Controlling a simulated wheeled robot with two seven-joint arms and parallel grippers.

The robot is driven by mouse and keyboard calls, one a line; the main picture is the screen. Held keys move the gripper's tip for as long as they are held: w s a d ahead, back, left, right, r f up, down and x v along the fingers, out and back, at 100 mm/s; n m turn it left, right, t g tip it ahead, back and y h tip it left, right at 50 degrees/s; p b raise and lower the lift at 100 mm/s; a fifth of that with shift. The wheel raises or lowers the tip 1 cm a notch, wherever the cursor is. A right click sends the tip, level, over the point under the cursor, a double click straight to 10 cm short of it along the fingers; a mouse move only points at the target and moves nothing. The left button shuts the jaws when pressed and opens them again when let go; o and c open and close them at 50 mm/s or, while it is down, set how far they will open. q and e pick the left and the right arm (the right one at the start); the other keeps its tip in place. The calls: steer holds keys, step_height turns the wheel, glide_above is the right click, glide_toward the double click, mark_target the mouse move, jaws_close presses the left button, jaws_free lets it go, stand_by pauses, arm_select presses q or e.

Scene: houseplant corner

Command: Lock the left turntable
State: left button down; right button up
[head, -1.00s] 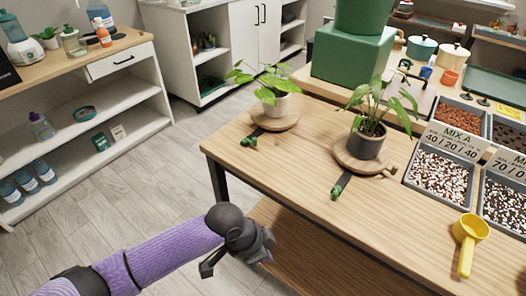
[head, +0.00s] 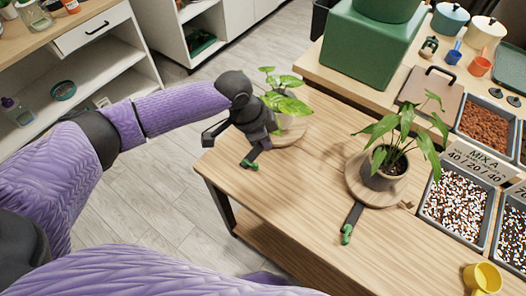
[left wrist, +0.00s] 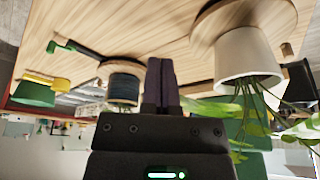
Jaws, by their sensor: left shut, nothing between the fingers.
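The left turntable (head: 283,139) is a round wooden disc on the bench, bearing a leafy plant in a white pot (head: 293,124). Its dark lever with a green tip (head: 250,164) points toward the bench's left front edge. My left gripper (head: 262,138) is shut and empty, just above or beside this lever; I cannot tell whether they touch. It partly hides the lever, disc and plant. In the left wrist view, my shut fingers (left wrist: 161,85) show beside the white pot (left wrist: 242,54) and its disc (left wrist: 224,20); the picture appears upside down. My right gripper is not in view.
The right turntable (head: 357,184) holds a plant in a dark pot (head: 384,170); its green-tipped lever (head: 347,233) points toward the front. Trays of potting mix (head: 455,208) and a yellow scoop (head: 482,279) lie at right. The bench's front middle is clear.

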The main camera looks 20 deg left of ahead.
mark_target(250, 163)
arm_select(q)
steer(key=b+x, duration=0.4)
steer(key=x, duration=0.6)
steer(key=shift+a+f, duration=0.1)
steer(key=shift+a, duration=0.05)
steer(key=a, duration=0.1)
steer(key=s+a, duration=0.1)
steer(key=shift+s+a+r, duration=0.1)
steer(key=shift+a+r, duration=0.15)
steer(key=shift+r, duration=0.05)
steer(key=shift+s+a+p, duration=0.25)
steer(key=shift+a+p, duration=0.05)
steer(key=shift+a, duration=0.15)
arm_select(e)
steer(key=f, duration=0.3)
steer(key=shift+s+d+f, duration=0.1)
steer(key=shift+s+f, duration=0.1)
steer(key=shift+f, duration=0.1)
